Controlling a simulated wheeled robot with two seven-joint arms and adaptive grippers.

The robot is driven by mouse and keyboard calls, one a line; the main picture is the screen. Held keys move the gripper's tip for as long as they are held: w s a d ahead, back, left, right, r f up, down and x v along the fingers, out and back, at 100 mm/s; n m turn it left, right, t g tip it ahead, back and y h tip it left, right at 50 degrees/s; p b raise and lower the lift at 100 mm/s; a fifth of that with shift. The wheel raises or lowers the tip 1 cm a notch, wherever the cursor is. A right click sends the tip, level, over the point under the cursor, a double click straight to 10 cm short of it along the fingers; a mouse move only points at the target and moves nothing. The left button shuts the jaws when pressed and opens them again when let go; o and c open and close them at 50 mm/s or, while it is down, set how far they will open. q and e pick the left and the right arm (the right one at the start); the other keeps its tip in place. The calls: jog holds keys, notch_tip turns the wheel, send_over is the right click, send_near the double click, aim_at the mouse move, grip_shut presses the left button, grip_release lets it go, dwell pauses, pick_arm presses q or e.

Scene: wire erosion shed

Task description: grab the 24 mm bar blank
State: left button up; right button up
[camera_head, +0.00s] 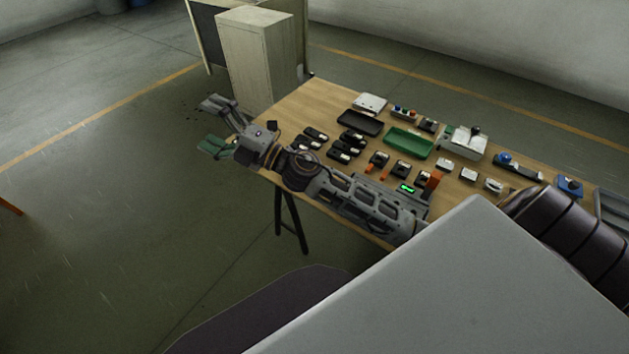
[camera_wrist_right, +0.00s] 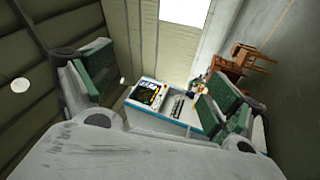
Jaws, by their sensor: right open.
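My right gripper (camera_head: 216,128) hangs past the left end of the wooden table (camera_head: 290,108), over the floor. Its fingers are spread wide with nothing between them. In the right wrist view the gripper (camera_wrist_right: 160,95) shows green-padded fingers, far apart and empty. I cannot tell which thing is the 24 mm bar blank. Several small dark pieces with pale labels (camera_head: 352,139) lie in rows on the table, to the right of the gripper and well apart from it. My arm covers part of the table's near edge. My left gripper is not in view.
A green tray (camera_head: 408,143), a black tray (camera_head: 360,123) and a white device (camera_head: 463,143) stand on the table. A pale cabinet (camera_head: 258,55) stands behind it. A machine with a screen (camera_wrist_right: 148,95) and wooden furniture (camera_wrist_right: 250,58) show in the wrist view.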

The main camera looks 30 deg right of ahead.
jog(key=s+a+f+n+g+y, duration=0.25)
jog(key=a+f+n+g, duration=0.25)
jog(key=f+n+g, duration=0.65)
jog(key=d+f+n+g+h, duration=0.2)
jog(key=d+n+g+h, duration=0.1)
jog(key=d+n+h, duration=0.15)
jog(key=d+f+g+h, duration=0.1)
jog(key=d+h, duration=0.4)
jog(key=d, duration=0.8)
jog(key=d+f+g+h, duration=0.2)
jog(key=d+f+h, duration=0.2)
jog(key=d, duration=0.9)
jog(key=h, duration=0.2)
jog(key=shift+w+f+h, duration=0.15)
jog(key=shift+w+h, duration=0.15)
jog(key=shift+w, duration=0.05)
jog(key=shift+f, duration=0.1)
